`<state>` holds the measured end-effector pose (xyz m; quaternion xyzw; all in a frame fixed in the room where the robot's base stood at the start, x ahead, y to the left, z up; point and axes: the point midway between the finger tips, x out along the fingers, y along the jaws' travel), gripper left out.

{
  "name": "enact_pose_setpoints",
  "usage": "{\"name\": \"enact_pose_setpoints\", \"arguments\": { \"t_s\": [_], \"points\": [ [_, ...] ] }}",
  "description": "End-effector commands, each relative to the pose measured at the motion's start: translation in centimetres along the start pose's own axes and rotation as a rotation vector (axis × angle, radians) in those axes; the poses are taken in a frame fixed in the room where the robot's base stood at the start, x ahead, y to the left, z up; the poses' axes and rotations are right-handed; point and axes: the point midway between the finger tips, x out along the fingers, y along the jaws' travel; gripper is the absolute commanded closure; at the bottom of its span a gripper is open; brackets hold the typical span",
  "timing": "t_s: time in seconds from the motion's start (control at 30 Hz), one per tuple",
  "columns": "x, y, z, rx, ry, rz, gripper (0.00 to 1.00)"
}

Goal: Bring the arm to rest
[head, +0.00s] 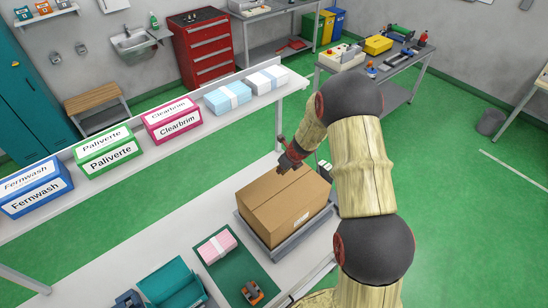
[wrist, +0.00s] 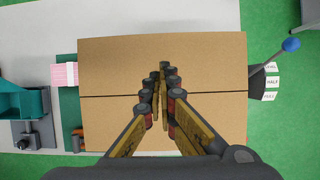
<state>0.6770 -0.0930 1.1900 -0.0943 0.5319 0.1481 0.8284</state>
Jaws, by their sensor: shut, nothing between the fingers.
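My gripper (wrist: 160,84) is shut and empty in the wrist view, above a closed cardboard box (wrist: 205,60). In the head view my gripper (head: 284,164) shows small and dark at the box's back left edge, partly hidden by my own arm. The cardboard box (head: 276,205) sits on a grey platform (head: 284,252) on the bench. I cannot tell whether the fingers touch the box top. My arm bends from the lower right of the head view up and over toward the box.
Left of the box, a pink-white pack (head: 217,246) lies on a green mat (head: 228,264), near a teal holder (head: 172,283). A shelf behind carries labelled Fernwash (head: 36,198), Paliverte (head: 109,156) and Clearbrim (head: 173,124) boxes. A blue-tipped lever (wrist: 290,45) stands right of the box.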

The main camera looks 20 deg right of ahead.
Motion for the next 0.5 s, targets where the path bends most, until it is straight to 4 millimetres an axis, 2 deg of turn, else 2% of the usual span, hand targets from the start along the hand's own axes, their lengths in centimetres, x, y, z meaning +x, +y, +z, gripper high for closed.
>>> {"name": "enact_pose_setpoints", "arguments": {
  "t_s": [0.1,0.23,0.5],
  "points": [
    [-0.8,0.0,2.2,-0.003,-0.003,0.000,1.00],
    [-1.5,0.0,3.9,-0.003,-0.002,0.000,1.00],
    [-2.1,0.0,5.3,0.000,0.000,-0.001,1.00]
  ]
}}
